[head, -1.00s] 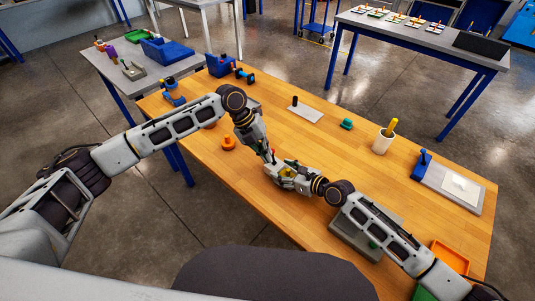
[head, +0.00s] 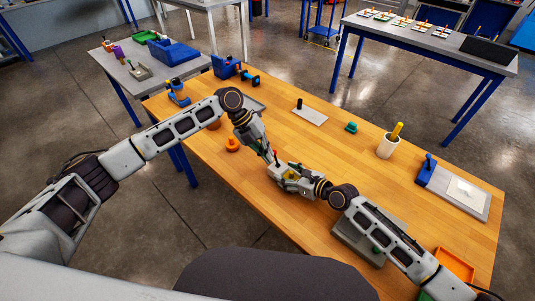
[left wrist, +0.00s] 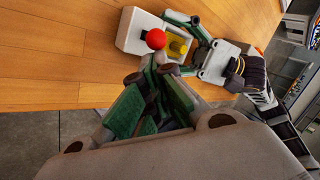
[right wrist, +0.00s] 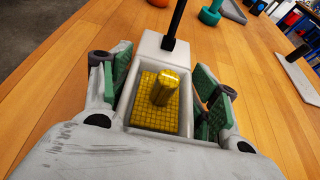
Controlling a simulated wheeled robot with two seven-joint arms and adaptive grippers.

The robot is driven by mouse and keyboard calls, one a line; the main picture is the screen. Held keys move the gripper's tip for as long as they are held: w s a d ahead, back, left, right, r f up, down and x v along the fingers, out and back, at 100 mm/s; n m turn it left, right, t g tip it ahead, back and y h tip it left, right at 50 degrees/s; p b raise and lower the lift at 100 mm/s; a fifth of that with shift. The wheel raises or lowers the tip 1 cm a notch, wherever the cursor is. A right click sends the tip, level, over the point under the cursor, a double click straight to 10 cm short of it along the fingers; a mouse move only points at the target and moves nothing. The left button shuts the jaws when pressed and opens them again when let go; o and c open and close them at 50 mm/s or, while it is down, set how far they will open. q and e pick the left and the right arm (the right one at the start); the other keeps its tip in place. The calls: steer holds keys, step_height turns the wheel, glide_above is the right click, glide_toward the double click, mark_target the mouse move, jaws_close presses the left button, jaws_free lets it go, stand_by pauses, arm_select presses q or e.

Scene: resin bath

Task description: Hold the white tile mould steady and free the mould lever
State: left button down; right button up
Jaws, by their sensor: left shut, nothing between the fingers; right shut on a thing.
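The white tile mould (right wrist: 151,48) sits on the wooden table, with a yellow gridded tile (right wrist: 150,113) and its yellow knob inside. It also shows in the left wrist view (left wrist: 130,32). My right gripper (right wrist: 160,88) is shut on the mould, its green-padded fingers along both side walls. The mould lever (right wrist: 175,22) is a black rod standing up at the mould's end; its red ball knob shows in the left wrist view (left wrist: 155,38). My left gripper (left wrist: 152,80) is shut and empty, its tips close to the red knob. I cannot tell whether they touch it.
An orange piece (head: 233,145) lies left of the mould. Behind are a grey plate with a black peg (head: 313,117), a green piece (head: 351,127) and a white cup (head: 385,153). A grey plate (head: 345,235) and an orange tray (head: 455,262) lie near my right arm. Table between is clear.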

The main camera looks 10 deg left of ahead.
arm_select(q)
steer(key=shift+r, duration=0.25)
steer(key=shift+r, duration=0.4)
steer(key=shift+r, duration=0.1)
steer(key=shift+s, duration=0.15)
steer(key=s+a+r, duration=0.3)
steer(key=a+r, duration=0.1)
steer(key=r, duration=0.6)
steer(key=shift+a+r, duration=0.2)
stand_by(0.5)
steer(key=shift+f, duration=0.15)
stand_by(0.3)
